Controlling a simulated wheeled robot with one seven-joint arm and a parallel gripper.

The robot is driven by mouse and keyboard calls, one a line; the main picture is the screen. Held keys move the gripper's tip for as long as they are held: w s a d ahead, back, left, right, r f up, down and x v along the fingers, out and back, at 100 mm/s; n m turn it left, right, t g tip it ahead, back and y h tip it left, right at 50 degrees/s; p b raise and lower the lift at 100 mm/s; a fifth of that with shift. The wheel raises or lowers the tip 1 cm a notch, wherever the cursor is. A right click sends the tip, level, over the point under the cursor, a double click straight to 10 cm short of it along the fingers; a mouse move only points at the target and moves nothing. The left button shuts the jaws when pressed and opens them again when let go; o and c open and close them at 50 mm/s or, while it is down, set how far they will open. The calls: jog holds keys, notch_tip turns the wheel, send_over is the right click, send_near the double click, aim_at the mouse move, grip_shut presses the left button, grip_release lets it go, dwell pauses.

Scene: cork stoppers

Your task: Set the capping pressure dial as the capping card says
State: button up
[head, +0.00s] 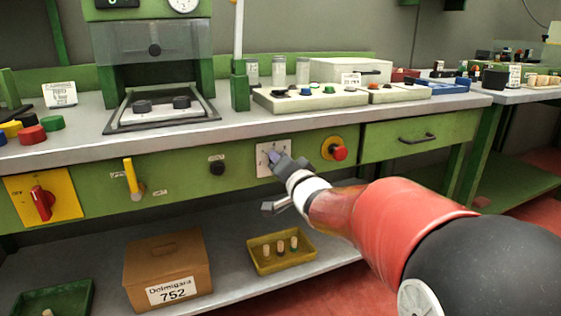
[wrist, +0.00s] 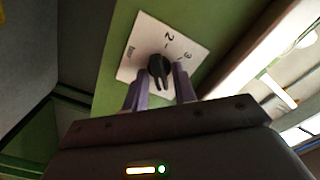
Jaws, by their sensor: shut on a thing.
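The dial is a black knob (wrist: 158,67) on a white plate (wrist: 136,52) with the marks 2 and 3 in the wrist view. The plate (head: 262,165) also shows on the green front panel in the head view. My gripper (head: 277,157) is at this plate and covers the knob there. In the wrist view its two purple fingers (wrist: 159,80) stand either side of the knob, shut on it. The knob's exact setting is hard to read. A white card (head: 60,94) stands on the bench at the left; its print is too small to read, and I cannot tell if it is the capping card.
A red button on a yellow plate (head: 338,150) is just right of my gripper. A black knob (head: 217,168), a yellow lever (head: 133,180) and a red switch (head: 42,203) are to the left. A cardboard box (head: 168,262) and a yellow tray (head: 265,268) are on the lower shelf.

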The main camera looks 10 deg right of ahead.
jog(key=shift+f, duration=0.1)
dwell(0.3)
jog(key=o, duration=0.7)
jog(key=s, duration=0.5)
jog(key=s+d, duration=0.1)
jog(key=s, duration=0.1)
jog(key=shift+s+d, duration=0.1)
jog(key=shift+s, duration=0.25)
jog(key=s+f+n+g+h+p, duration=0.1)
jog(key=s+g, duration=0.3)
jog(key=s, duration=0.4)
jog(key=s+a+f+n+g+h+p, duration=0.1)
jog(key=s+f+n+g, duration=0.3)
jog(key=s, duration=0.5)
jog(key=s+f+n+g+p, duration=0.2)
jog(key=s+f+n+g, duration=0.1)
jog(key=s, duration=0.5)
jog(key=shift+s+a+f+g+h, duration=0.15)
jog(key=shift+a+g+h, duration=0.25)
jog(key=shift+g, duration=0.2)
